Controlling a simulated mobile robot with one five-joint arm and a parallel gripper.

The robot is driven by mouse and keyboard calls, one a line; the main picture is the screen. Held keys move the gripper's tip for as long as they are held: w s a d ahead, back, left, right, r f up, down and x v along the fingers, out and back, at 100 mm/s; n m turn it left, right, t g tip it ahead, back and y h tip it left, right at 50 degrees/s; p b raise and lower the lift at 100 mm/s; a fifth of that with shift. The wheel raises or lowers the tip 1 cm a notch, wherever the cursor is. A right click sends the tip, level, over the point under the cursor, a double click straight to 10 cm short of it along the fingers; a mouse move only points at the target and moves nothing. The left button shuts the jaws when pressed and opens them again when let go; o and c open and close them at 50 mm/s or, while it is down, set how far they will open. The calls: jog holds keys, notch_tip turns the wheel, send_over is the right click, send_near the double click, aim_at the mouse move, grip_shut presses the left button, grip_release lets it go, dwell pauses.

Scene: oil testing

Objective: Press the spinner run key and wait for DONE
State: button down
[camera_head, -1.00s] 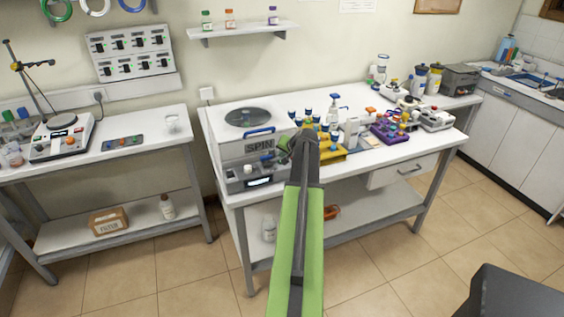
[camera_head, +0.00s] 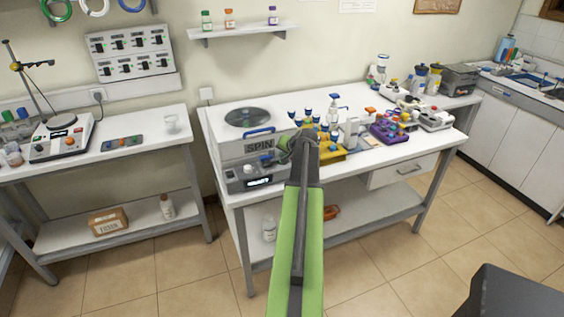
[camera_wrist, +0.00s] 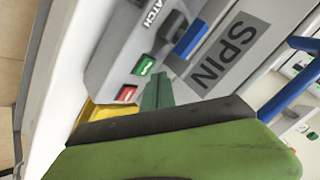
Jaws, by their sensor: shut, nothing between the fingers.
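The spinner (camera_head: 230,150) is a white box with a round dark lid window, a blue handle and a SPIN label, on the left end of the middle bench. Its front panel has a small lit display (camera_head: 259,182), too small to read. In the wrist view the panel shows a green key (camera_wrist: 145,65) and a red key (camera_wrist: 126,94), their markings unreadable; the green one looks like the run key. My gripper (camera_head: 285,144) is at the spinner's right front. Its green fingers (camera_wrist: 158,90) are shut and empty, beside the keys; contact cannot be told.
A yellow rack (camera_head: 333,155) with blue-capped items stands just right of the spinner, close to my gripper. A purple rack (camera_head: 388,134) and other bench items stand farther right. A blue latch piece (camera_wrist: 190,38) and a black part lie near the keys.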

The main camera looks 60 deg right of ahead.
jog(key=shift+f, duration=0.1)
jog(key=shift+f+b, duration=0.3)
jog(key=shift+b, duration=0.1)
